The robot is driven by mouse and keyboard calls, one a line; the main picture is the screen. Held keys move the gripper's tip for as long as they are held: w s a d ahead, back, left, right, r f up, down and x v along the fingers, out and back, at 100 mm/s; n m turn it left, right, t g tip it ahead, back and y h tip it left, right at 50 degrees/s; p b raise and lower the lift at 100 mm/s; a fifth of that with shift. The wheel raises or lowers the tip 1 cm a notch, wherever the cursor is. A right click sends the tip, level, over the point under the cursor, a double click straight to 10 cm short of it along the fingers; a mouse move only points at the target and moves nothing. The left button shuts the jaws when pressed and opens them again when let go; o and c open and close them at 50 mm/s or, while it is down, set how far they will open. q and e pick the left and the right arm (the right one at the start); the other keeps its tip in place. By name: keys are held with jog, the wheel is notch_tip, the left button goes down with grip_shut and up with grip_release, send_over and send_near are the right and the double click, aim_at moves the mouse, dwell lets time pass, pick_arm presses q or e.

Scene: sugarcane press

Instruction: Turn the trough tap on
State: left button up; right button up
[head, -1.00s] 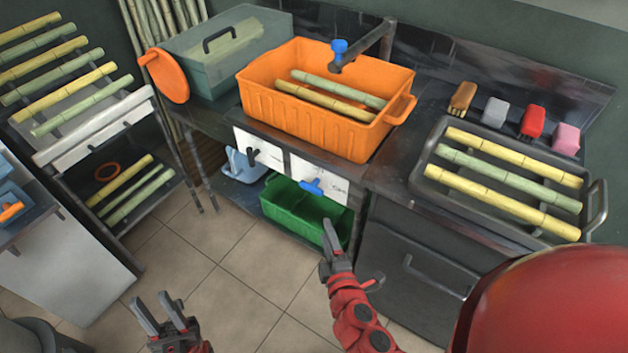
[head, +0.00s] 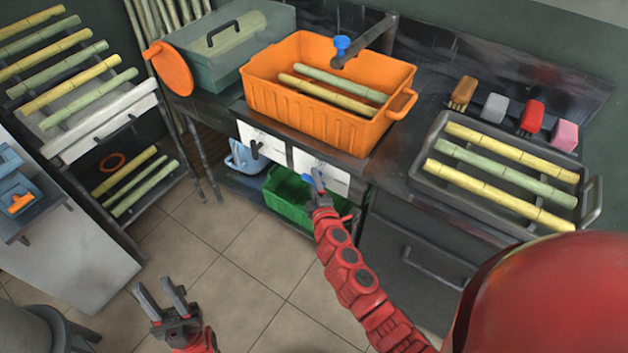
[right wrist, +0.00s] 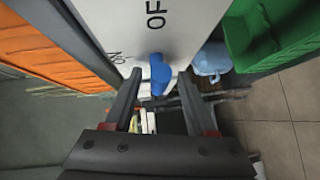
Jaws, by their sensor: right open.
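A blue tap handle (head: 308,180) sticks out of a white panel (head: 333,181) on the counter front, below the orange trough (head: 325,130). In the right wrist view the panel bears the letters ON and OF, and the blue handle (right wrist: 159,75) lies between my right fingers. My right gripper (head: 317,186) is open around the handle; contact cannot be told. In the head view it partly hides the handle. A blue-topped faucet (head: 343,47) hangs over the trough, with no water visible. My left gripper (head: 159,290) is open and empty over the floor.
A second white panel with a black handle (head: 256,149) is to the left. A green crate (head: 288,196) sits on the shelf below. A grey tray (head: 480,205) of canes stands at right. The tiled floor (head: 215,240) is clear.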

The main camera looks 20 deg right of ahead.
jog(key=shift+w, duration=0.3)
grip_shut()
